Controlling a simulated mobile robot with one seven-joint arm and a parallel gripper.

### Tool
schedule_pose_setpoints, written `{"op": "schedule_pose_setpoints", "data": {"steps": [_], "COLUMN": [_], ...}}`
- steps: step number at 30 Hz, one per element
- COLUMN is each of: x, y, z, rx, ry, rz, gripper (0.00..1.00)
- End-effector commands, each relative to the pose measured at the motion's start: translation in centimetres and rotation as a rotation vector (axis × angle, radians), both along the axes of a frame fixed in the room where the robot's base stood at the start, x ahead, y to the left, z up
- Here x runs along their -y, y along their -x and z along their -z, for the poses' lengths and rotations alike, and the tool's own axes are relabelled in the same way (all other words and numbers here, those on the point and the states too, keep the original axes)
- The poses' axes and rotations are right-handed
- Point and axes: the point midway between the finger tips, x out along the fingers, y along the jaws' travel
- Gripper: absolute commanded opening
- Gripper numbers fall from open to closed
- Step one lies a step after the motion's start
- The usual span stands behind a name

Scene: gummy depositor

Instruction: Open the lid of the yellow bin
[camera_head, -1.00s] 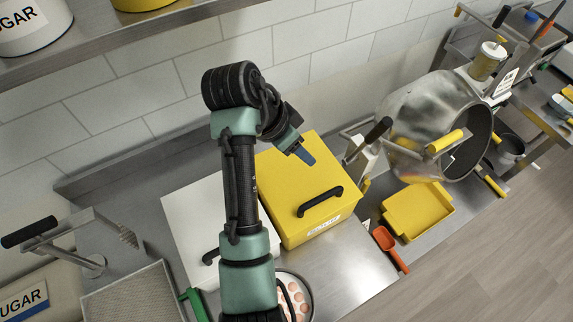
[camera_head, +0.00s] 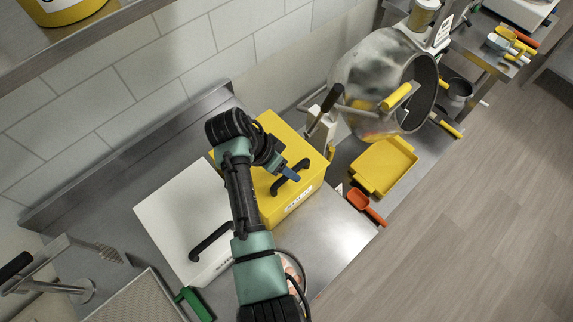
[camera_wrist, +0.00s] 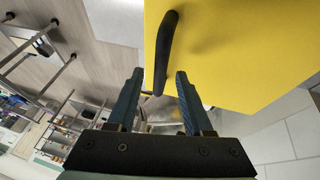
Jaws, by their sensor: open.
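The yellow bin (camera_head: 300,204) stands on the steel counter against the tiled wall, with its lid (camera_head: 282,134) down. A black handle (camera_head: 291,178) sits on the lid near its front edge. My gripper (camera_head: 291,174) is over the lid at the handle in the head view. In the wrist view my gripper (camera_wrist: 158,88) is open, its two blue fingers apart. The handle (camera_wrist: 165,52) shows just beyond and between the fingertips there, in front of the yellow lid (camera_wrist: 235,45). I cannot tell whether a finger touches it. My arm hides part of the bin's left side.
A white bin (camera_head: 180,215) with a black handle stands directly left. A steel drum (camera_head: 365,80), a yellow tray (camera_head: 384,166) and a red scoop (camera_head: 366,205) are at the right. A green-handled tool (camera_head: 194,303) lies in front. Bare counter lies before the yellow bin.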

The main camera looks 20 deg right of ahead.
Motion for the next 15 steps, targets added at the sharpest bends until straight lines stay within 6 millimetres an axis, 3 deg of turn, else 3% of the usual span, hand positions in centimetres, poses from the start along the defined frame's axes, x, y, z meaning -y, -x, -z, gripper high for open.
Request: {"op": "schedule_pose_setpoints", "data": {"steps": [11, 15], "x": [0.27, 0.25], "y": [0.04, 0.03], "z": [0.59, 0.57], "rx": [0.001, 0.001], "ry": [0.000, 0.000], "rz": [0.001, 0.001], "gripper": [0.51, 0.26]}}
